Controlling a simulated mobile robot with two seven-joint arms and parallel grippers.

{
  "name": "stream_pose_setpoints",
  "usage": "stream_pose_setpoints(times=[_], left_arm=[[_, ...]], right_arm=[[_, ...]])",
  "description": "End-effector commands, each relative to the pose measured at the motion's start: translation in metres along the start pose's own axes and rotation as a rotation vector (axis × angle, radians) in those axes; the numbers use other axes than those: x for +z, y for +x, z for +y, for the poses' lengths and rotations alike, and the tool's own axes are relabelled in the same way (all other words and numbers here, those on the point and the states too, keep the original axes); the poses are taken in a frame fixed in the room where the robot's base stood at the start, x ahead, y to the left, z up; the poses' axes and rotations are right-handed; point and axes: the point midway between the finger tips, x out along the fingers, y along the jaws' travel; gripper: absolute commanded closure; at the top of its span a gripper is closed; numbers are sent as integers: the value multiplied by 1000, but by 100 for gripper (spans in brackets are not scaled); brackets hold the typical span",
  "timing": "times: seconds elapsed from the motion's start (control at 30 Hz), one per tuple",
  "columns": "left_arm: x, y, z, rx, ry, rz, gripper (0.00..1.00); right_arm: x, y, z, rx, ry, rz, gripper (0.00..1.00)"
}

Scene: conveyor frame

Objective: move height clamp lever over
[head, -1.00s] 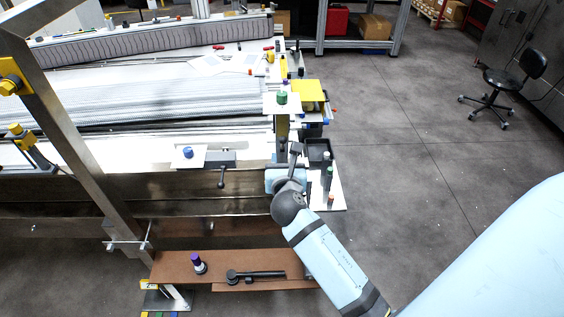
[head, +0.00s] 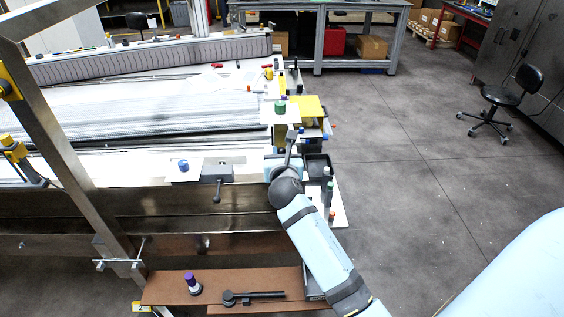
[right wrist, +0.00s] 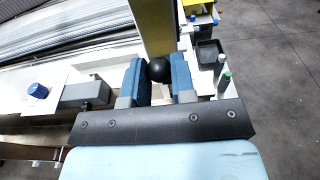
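The height clamp lever has a round black knob (right wrist: 160,70) that sits between the two blue fingers in the right wrist view, in front of the yellow-brown post. In the head view the dark lever (head: 290,145) stands nearly upright beside the post. My left gripper is not in view.
A grey block with a hanging black lever (head: 217,185) and a white plate with a blue knob (head: 183,166) are to the left. A black bin (head: 317,167) and small bottles (head: 329,192) stand close on the right. A brown shelf (head: 225,283) is below.

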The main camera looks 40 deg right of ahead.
Motion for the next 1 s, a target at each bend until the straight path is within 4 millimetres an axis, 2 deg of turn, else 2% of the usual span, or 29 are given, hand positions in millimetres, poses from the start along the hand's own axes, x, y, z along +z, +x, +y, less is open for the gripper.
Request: stream_pose_setpoints(times=[0.23, 0.53, 1.0], left_arm=[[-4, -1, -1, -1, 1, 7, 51], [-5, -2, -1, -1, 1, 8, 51], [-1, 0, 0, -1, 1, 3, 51]], right_arm=[[1, -3, 0, 2, 1, -4, 89], [-12, -16, 1, 2, 2, -3, 89], [-18, -19, 1, 1, 1, -1, 89]])
